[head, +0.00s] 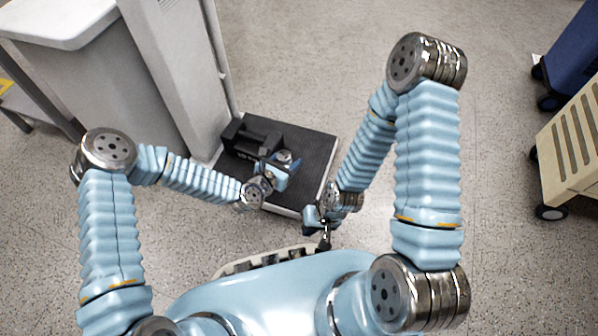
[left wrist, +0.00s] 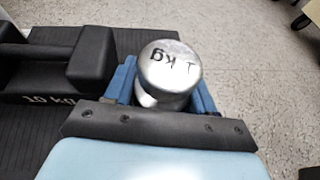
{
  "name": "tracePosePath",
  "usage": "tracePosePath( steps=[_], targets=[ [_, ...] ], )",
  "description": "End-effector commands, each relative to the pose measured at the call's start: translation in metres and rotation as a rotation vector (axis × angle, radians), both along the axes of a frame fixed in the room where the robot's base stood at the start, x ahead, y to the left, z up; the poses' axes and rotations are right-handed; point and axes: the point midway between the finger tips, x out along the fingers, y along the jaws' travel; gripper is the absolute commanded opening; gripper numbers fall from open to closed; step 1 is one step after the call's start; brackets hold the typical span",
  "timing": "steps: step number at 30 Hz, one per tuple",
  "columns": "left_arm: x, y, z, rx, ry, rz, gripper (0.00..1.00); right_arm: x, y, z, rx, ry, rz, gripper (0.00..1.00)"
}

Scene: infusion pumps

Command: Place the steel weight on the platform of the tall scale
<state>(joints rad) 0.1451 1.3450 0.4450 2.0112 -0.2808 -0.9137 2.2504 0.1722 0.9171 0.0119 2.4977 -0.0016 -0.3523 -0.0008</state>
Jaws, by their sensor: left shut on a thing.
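The steel weight (left wrist: 168,68) is a shiny cylinder with an upside-down "1 kg" mark on top. In the left wrist view it sits between the blue fingers of my left gripper (left wrist: 163,92), which is shut on it. In the head view the left gripper (head: 279,172) is over the black ribbed platform (head: 316,150) of the tall scale (head: 178,70), and the weight (head: 284,157) shows small at its tip. I cannot tell whether the weight touches the platform. My right gripper (head: 318,221) hangs near the platform's front right corner; its finger opening is unclear.
A black 10 kg block weight (head: 255,133) stands on the platform beside my left gripper; it also shows in the left wrist view (left wrist: 88,58). A grey cabinet (head: 90,80) is at left. A beige cart (head: 575,150) and a blue cart (head: 572,55) are at right. Floor between is clear.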

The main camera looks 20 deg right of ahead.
Motion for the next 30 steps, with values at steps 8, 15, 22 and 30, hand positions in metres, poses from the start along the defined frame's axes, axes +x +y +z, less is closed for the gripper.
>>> tracePosePath(
  steps=[8,15,22,30],
  targets=[
    [0.007,-0.033,-0.042,-0.001,-0.003,-0.001,0.00,0.001,0.000,-0.014,0.000,-0.002,-0.002,0.00],
    [0.009,-0.042,-0.052,-0.002,-0.002,0.000,0.00,0.001,0.000,-0.017,-0.001,-0.003,-0.002,0.00],
    [0.010,-0.046,-0.084,-0.002,-0.001,0.002,0.00,0.001,-0.001,-0.027,-0.002,-0.005,-0.003,0.00],
    [0.010,-0.046,-0.086,-0.003,-0.002,0.001,0.00,0.001,0.000,-0.026,-0.002,-0.006,-0.003,0.00]
  ],
)
